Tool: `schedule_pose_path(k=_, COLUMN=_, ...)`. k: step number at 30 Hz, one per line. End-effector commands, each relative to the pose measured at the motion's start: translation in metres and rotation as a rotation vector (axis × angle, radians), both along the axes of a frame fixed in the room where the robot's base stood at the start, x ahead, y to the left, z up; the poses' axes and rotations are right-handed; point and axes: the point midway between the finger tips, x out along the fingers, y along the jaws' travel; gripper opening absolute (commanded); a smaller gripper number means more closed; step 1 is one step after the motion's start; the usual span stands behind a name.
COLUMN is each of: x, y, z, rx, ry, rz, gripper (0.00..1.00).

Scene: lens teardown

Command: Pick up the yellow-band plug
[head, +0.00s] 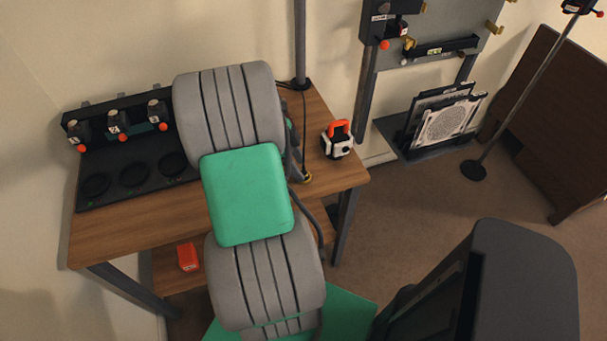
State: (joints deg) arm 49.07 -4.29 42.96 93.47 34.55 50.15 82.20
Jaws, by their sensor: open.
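A small yellow ring, seemingly the band of the yellow-band plug (307,177), shows on the wooden table at the right of my arm. A thin dark cable runs down the table towards it. The plug's body is too small and covered to make out. My gripper (297,167) is mostly hidden behind my arm's grey and green links. Only a dark sliver of it shows, close beside the yellow ring. I cannot tell whether it touches the plug.
A black-and-white device with an orange handle (338,139) stands at the table's right end. A black panel (134,199) with round pads lies at the left. An orange-red block (188,257) sits on the lower shelf. A rack (437,145) holds panels at the right.

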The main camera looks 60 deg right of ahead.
Motion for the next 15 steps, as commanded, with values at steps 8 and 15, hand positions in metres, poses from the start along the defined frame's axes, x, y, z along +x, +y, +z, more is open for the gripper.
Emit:
schedule_pose_path(k=8, x=-0.007, y=-0.004, z=-0.018, rx=0.0, ry=-0.002, rz=0.003, gripper=0.48)
schedule_pose_path(k=15, x=-0.006, y=-0.004, z=-0.018, rx=0.0, ry=-0.002, rz=0.004, gripper=0.35)
